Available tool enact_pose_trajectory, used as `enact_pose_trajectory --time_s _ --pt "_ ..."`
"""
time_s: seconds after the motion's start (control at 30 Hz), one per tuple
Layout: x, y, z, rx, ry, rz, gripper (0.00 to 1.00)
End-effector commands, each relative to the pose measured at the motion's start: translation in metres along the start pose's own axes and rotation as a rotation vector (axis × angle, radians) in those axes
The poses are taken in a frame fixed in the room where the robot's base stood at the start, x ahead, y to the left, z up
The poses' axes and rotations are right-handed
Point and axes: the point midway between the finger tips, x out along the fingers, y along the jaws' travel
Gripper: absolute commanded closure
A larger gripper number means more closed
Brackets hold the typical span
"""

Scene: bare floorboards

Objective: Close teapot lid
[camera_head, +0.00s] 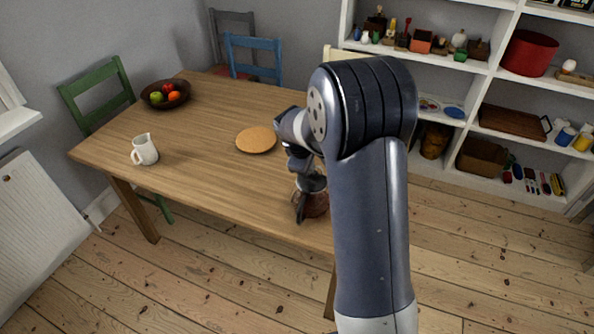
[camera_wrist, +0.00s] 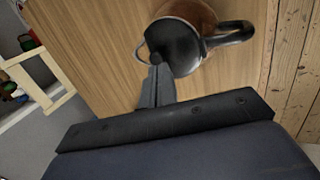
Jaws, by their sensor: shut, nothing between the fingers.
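The teapot has a copper-brown body (camera_wrist: 192,11) and a black curved handle (camera_wrist: 232,36) in the wrist view. A dark round lid (camera_wrist: 180,50) shows at its top, with a thin pale rim curving out at its left. I cannot tell whether the lid is fully seated. My gripper (camera_wrist: 157,70) is shut and empty, its tips at or very near the lid's lower left edge; contact is unclear. In the head view the teapot (camera_head: 317,206) stands near the table's front edge, partly hidden under my gripper and beside my arm.
The wooden table (camera_head: 205,125) also holds a round tan mat (camera_head: 256,140), a white jug (camera_head: 145,150) and a dark fruit bowl (camera_head: 165,95). Chairs stand around it, including a blue one (camera_head: 255,58) and a green one (camera_head: 98,92). White shelves (camera_head: 470,70) stand behind.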

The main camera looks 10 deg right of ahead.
Motion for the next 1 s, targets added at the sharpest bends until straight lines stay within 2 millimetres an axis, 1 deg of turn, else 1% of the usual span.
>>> enact_pose_trajectory --time_s 0.03,0.13,0.4,0.6,1.0 --pt "-0.003 0.003 0.003 0.001 -0.003 -0.031 1.00" --pt "0.001 0.002 0.005 -0.003 -0.002 -0.089 1.00" --pt "0.018 0.006 0.007 -0.004 -0.001 -0.079 1.00" --pt "0.026 0.009 0.006 -0.005 -0.001 -0.079 1.00" --pt "0.031 0.012 0.006 -0.005 -0.001 -0.078 1.00"
